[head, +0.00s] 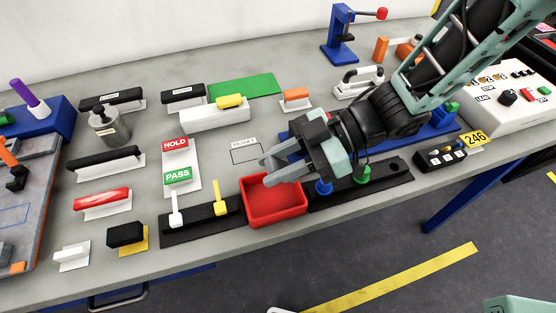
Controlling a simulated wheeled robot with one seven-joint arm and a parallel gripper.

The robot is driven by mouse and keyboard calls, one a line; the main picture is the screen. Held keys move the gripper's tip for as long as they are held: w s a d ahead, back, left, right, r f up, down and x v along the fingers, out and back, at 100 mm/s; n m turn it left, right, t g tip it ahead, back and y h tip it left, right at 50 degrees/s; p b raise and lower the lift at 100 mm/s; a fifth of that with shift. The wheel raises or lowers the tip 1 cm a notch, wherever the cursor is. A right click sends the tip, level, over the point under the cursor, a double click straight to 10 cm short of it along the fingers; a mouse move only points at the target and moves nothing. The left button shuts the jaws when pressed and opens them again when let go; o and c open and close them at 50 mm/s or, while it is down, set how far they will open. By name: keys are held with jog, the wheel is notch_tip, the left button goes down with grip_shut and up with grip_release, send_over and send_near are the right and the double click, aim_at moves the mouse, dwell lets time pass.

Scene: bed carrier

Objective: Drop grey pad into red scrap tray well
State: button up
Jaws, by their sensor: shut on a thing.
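The red scrap tray (286,219) sits near the front edge of the bench, its well open upward and looking empty where I can see into it. My gripper (268,168) is above the tray's back left part, its fingers pointing left. It is shut on the grey pad, which is hardly told apart from the grey fingers at this size. The fingers hide part of the tray's back rim. I cannot tell the exact height above the tray.
Black strips flank the tray, with white and yellow pegs (219,198) on the left and blue and green knobs (362,174) on the right. HOLD and PASS labels (176,160) stand to the left. A marked RESULT area (246,152) lies bare behind the tray.

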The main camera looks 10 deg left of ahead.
notch_tip(320, 180, down, 2)
jog(key=shift+f+b, duration=0.1)
jog(key=shift+b, duration=0.5)
jog(key=o, duration=1.1)
jog(key=shift+w+d, duration=0.1)
jog(key=v, duration=1.7)
jog(key=shift+d, duration=0.1)
